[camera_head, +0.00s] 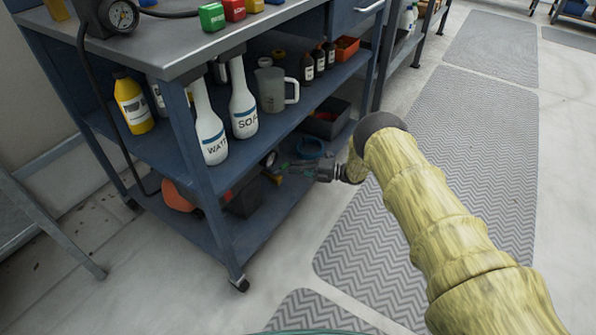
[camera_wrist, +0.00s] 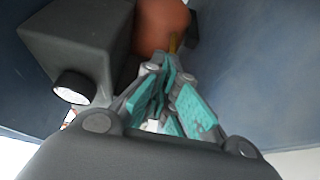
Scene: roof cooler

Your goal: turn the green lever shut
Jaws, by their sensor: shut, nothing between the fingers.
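I cannot make out the green lever in either view; the teal-green pieces in the wrist view are pads on my gripper (camera_wrist: 168,72). In the head view my gripper (camera_head: 284,170) reaches into the cart's lower level from the right, its fingers shut and empty. Its tips are close to a small round gauge (camera_head: 270,158) and a small yellow part (camera_head: 275,179). In the wrist view the fingertips point at an orange rounded body (camera_wrist: 160,24) with a thin brass-coloured piece (camera_wrist: 173,43) before it. Whether they touch is unclear.
The blue cart (camera_head: 219,237) surrounds the gripper, with a shelf above and a corner post at left. A dark boxy part (camera_wrist: 78,38) stands left of the fingers. Wash bottles (camera_head: 207,125) and a jug (camera_head: 270,92) stand on the middle shelf. Matted floor (camera_head: 440,150) is clear at right.

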